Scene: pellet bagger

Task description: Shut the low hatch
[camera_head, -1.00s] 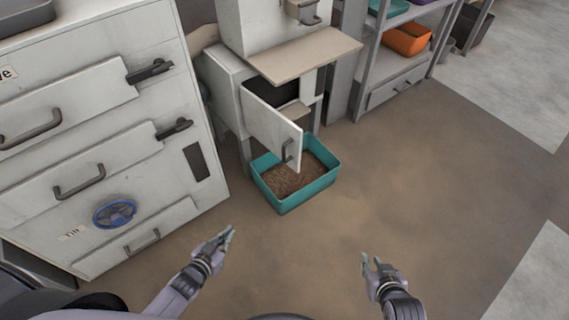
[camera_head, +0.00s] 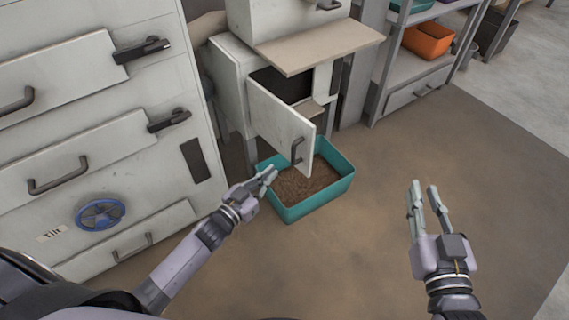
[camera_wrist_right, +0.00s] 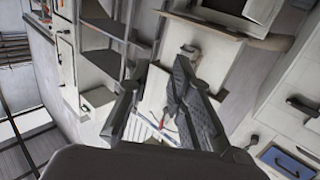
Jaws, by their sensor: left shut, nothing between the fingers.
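The low hatch (camera_head: 274,122) is a white door panel standing open on the cabinet under a beige shelf. Its dark handle (camera_head: 297,151) is on the edge away from the hinge side, and the dark cabinet opening (camera_head: 285,82) shows behind it. My left gripper (camera_head: 270,175) is shut and empty. It appears in front of the bin's left rim, below and left of the handle, apart from the hatch. My right gripper (camera_head: 426,188) is open and empty, over the floor to the right. Its spread fingers also show in the right wrist view (camera_wrist_right: 155,85).
A teal bin (camera_head: 340,187) of brown pellets stands on the floor below the hatch. A beige shelf (camera_head: 318,45) juts out above. A large white cabinet (camera_head: 205,150) with drawers, handles and a blue wheel (camera_head: 100,214) stands left. Floor to the right is clear.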

